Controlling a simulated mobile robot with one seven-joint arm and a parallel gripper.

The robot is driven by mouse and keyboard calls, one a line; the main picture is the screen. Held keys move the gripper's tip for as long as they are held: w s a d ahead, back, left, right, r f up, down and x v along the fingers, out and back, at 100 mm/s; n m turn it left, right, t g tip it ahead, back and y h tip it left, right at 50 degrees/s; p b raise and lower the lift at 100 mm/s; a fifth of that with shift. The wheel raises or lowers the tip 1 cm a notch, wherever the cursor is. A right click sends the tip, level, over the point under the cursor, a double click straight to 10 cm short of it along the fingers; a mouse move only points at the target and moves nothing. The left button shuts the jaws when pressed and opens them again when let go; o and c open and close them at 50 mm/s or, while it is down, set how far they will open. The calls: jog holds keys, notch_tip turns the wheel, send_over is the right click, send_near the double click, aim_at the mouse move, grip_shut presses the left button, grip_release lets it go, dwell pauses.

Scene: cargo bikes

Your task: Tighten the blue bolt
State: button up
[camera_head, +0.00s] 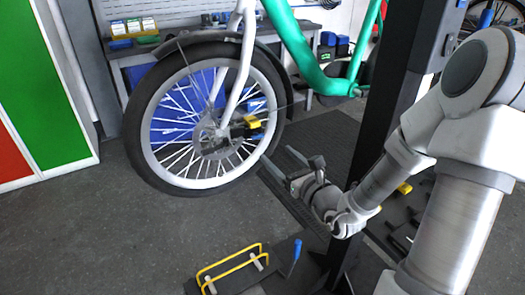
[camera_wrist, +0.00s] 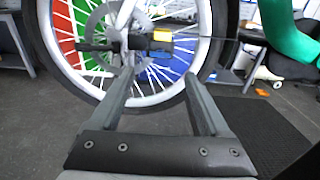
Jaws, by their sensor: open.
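The raised bike wheel (camera_head: 137,130) has a spoked rim and a dark tyre. Its hub (camera_head: 212,135) carries a brake disc and a dark part with a yellow block (camera_head: 253,122). The hub (camera_wrist: 123,42) and the yellow block (camera_wrist: 161,35) also show in the wrist view. I cannot make out a blue bolt clearly; blue shapes show behind the spokes. My gripper (camera_head: 276,154) is open at the wheel's lower right, apart from the hub. In the wrist view its two fingers (camera_wrist: 158,76) point toward the wheel below the hub, with nothing between them.
A black repair-stand post (camera_head: 398,90) stands right of the wheel. A low dark base with a yellow rack (camera_head: 232,262) and an upright blue-handled tool (camera_head: 296,252) is in front. A workbench (camera_head: 120,52) is behind. The floor at left is clear.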

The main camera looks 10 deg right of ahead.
aim_at(259, 138)
jog(key=b+x, duration=0.1)
jog(key=x, duration=0.7)
jog(key=shift+w+a, duration=0.1)
jog(key=shift+w, duration=0.25)
grip_shut()
